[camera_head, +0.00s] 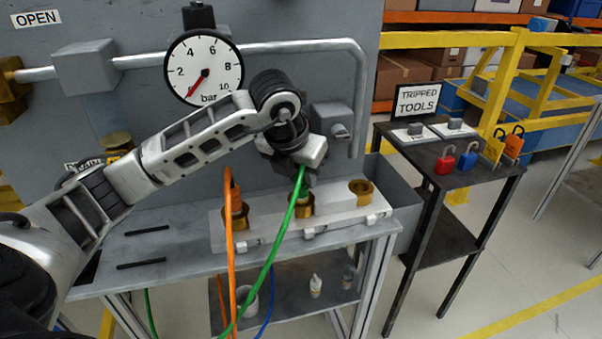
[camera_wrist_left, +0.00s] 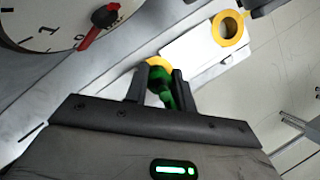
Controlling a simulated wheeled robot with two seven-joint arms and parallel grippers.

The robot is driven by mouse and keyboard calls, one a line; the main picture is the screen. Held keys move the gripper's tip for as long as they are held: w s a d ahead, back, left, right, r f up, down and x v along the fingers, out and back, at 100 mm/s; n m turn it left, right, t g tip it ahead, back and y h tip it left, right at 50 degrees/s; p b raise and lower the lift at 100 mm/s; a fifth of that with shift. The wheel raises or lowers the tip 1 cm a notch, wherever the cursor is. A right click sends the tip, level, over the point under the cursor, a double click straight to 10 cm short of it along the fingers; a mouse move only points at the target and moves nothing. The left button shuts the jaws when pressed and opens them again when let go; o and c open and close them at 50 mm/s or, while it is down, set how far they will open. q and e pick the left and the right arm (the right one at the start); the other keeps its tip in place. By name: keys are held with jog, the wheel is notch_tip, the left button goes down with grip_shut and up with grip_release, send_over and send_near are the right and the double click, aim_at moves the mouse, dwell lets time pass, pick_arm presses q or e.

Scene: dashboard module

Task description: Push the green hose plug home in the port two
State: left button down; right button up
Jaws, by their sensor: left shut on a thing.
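The green hose plug (camera_wrist_left: 161,84) is between the fingers of my left gripper (camera_wrist_left: 158,85), which is shut on it. In the head view the left gripper (camera_head: 302,182) is directly above the middle brass port (camera_head: 304,209), taken as port two. The green hose (camera_head: 271,258) runs down from the gripper past the bench front. In the left wrist view the brass rim of this port (camera_wrist_left: 158,63) shows just beyond the plug. The gripper hides much of the plug, and I cannot tell how deep it sits. My right gripper is not in view.
An orange hose plug (camera_head: 238,209) stands in the left port, close beside my gripper. The right port (camera_head: 361,189) is empty. The white port block (camera_head: 335,216) sits on the grey bench. A gauge (camera_head: 204,68) and pipe (camera_head: 290,46) are on the panel behind.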

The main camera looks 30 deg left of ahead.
pick_arm(q)
jog(key=shift+f, duration=0.15)
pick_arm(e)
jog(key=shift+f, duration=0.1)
pick_arm(q)
jog(key=c, duration=1.1)
grip_release()
jog(key=shift+r, duration=0.2)
jog(key=v, duration=0.7)
jog(key=shift+s+r, duration=0.1)
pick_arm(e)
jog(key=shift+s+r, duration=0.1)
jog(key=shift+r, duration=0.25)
